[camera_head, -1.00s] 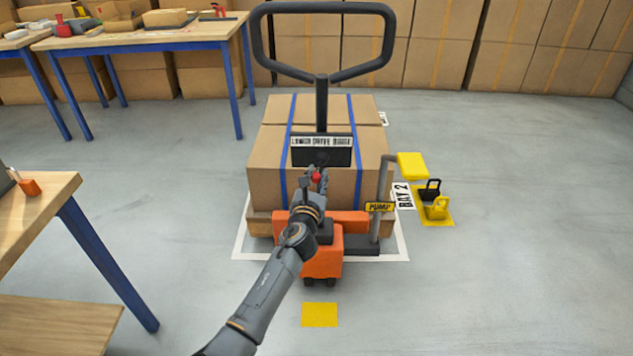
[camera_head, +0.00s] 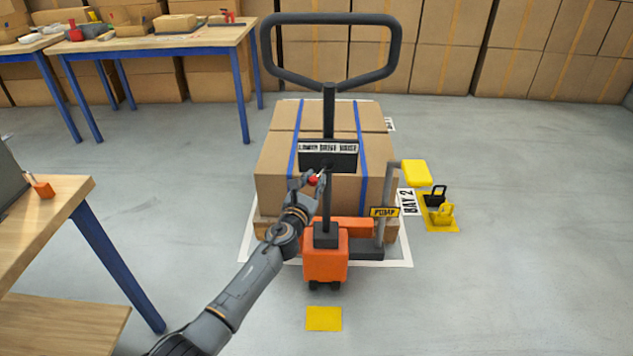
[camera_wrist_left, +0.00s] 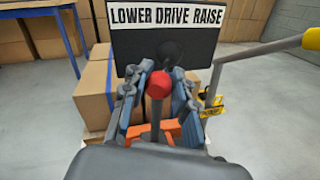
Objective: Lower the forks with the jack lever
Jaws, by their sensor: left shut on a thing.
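The pallet jack (camera_head: 326,262) is orange with a black looped handle (camera_head: 393,48). Its lever panel (camera_head: 322,160) is black and reads LOWER DRIVE RAISE in the left wrist view (camera_wrist_left: 168,17). The jack lever has a red knob (camera_wrist_left: 158,84), which also shows in the head view (camera_head: 313,181). My left gripper (camera_head: 309,181) is at the knob, its fingers on both sides of it, shut on the lever. The knob stands under the middle to left part of the label. The forks are hidden under the load. My right gripper is not in view.
Strapped cartons (camera_head: 280,180) sit on a pallet behind the jack. A PUMP post (camera_head: 388,205) with a yellow pedal (camera_head: 416,172) stands at the right. A workbench (camera_head: 45,215) is at the left.

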